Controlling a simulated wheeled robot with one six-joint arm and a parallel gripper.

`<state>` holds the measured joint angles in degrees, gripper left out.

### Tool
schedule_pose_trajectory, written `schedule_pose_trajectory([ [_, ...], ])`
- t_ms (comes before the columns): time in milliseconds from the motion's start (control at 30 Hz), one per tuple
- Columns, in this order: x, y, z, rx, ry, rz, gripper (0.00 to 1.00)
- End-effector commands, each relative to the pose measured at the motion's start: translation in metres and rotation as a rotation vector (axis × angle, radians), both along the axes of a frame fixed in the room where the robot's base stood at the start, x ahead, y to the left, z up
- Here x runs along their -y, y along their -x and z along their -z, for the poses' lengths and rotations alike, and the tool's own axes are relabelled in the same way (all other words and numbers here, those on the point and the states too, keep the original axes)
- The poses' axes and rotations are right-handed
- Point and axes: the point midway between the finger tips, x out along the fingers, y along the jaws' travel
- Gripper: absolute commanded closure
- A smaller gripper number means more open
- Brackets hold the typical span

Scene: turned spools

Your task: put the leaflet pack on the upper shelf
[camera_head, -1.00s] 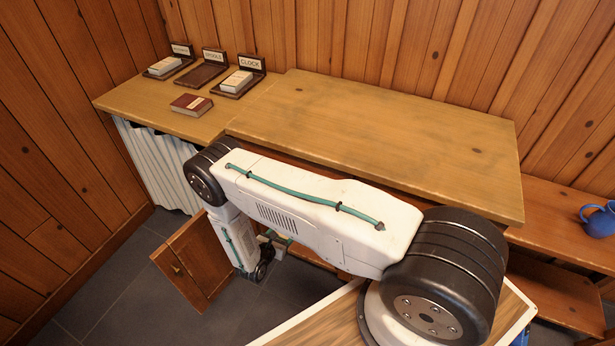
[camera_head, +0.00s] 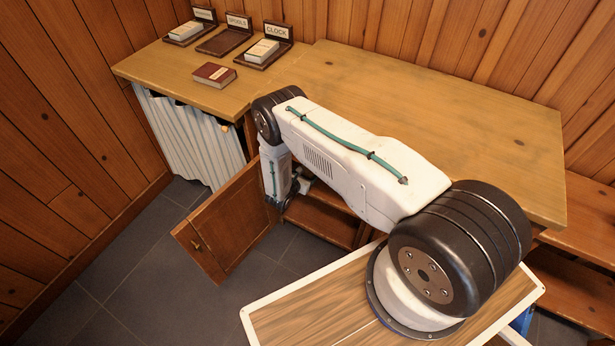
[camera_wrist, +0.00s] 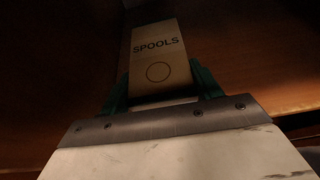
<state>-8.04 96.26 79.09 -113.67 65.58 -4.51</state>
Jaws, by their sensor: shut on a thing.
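The leaflet pack (camera_wrist: 158,58) is pale, with the word SPOOLS and a circle on its face. In the wrist view it sits between the green fingers of my gripper (camera_wrist: 162,82), which is shut on it. Dark wooden surfaces lie around it. In the head view the pack is not seen and my gripper end is low, by the open cupboard beneath the counter, mostly hidden by my arm. A wooden shelf board (camera_head: 328,198) shows inside the cupboard, above the cupboard floor (camera_head: 320,222).
The cupboard door (camera_head: 232,222) stands open to the left of my arm. On the counter (camera_head: 440,115) are a red-brown book (camera_head: 214,75) and labelled stands; the middle stand (camera_head: 224,40) is empty, the CLOCK stand (camera_head: 277,42) holds a pack. A pale curtain (camera_head: 190,135) hangs at left.

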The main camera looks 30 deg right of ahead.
Motion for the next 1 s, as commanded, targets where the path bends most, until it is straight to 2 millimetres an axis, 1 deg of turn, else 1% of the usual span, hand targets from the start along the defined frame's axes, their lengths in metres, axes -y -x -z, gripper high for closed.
schedule_pose_trajectory([
  [100, 0.006, -0.005, 0.001, 0.0, 0.0, 0.001, 0.63],
  [200, 0.016, -0.014, 0.003, 0.0, 0.0, 0.002, 0.63],
  [300, 0.013, -0.011, 0.024, -0.002, -0.001, 0.0, 0.63],
  [400, 0.013, -0.012, 0.034, -0.001, 0.0, 0.0, 0.63],
  [833, 0.013, -0.012, 0.041, -0.001, 0.0, 0.0, 0.63],
  [867, 0.013, -0.012, 0.04, -0.001, 0.0, 0.0, 0.28],
  [900, 0.013, -0.012, 0.04, -0.001, 0.0, 0.0, 0.17],
  [933, 0.013, -0.012, 0.04, -0.001, 0.0, 0.0, 0.15],
  [1000, 0.012, -0.012, 0.04, -0.001, 0.0, 0.0, 0.15],
])
